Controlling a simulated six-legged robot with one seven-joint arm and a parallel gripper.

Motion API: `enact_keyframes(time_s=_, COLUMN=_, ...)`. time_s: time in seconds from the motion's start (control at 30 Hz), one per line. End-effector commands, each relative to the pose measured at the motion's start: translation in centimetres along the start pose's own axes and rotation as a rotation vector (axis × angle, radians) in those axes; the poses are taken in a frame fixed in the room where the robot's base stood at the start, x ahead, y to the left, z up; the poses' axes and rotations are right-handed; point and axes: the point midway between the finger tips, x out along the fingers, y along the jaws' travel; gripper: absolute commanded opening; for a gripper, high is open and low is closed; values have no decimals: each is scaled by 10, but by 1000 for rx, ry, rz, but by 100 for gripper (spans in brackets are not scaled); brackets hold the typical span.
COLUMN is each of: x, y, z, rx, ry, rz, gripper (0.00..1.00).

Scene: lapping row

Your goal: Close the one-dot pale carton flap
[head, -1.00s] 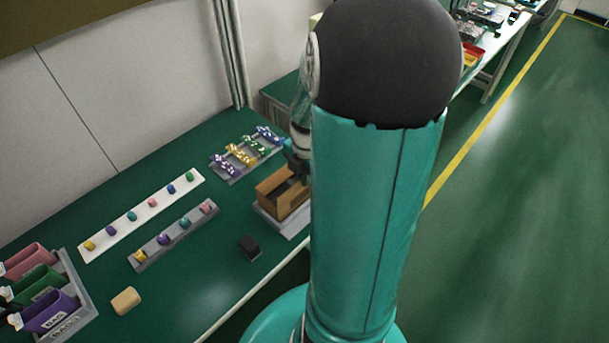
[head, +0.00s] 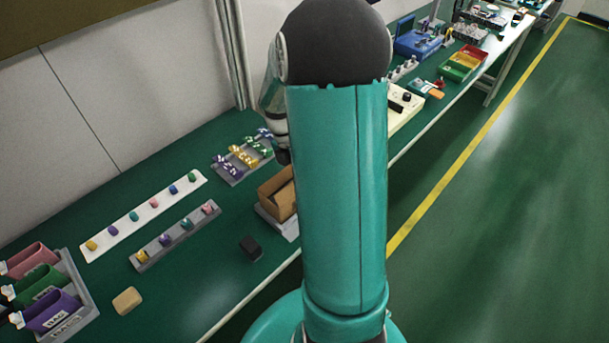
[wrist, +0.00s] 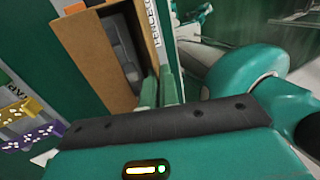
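A brown open carton (head: 272,189) stands on a grey base (head: 268,217) near the table's front edge, partly hidden by my arm in the head view. A paler tan panel (head: 284,201) shows at its opening; I cannot make out a dot on it. In the wrist view the carton (wrist: 84,62) has a wide brown panel on the left, a narrow one on the right and a dark gap with grey inside. My gripper (wrist: 160,90) has its two green fingers close together by the narrow panel's near end. Contact is unclear. In the head view the gripper is hidden.
A tray of purple, yellow and green pieces (head: 241,160) lies behind the carton. A black block (head: 251,247) and a tan block (head: 127,300) lie on the table. Strips with coloured pegs (head: 143,216) and bins (head: 58,312) are to the left. Bare table lies between them.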

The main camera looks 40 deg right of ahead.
Motion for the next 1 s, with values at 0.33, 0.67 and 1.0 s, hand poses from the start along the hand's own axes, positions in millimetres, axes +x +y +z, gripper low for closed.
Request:
enact_keyframes(time_s=0.33, x=3, y=14, z=0, rx=-2, ry=-1, rz=-327, gripper=0)
enact_keyframes(time_s=0.67, x=6, y=22, z=0, rx=-1, ry=0, rz=-554, gripper=0)
enact_keyframes(time_s=1.0, x=7, y=24, z=0, rx=-1, ry=0, rz=-645, gripper=0)
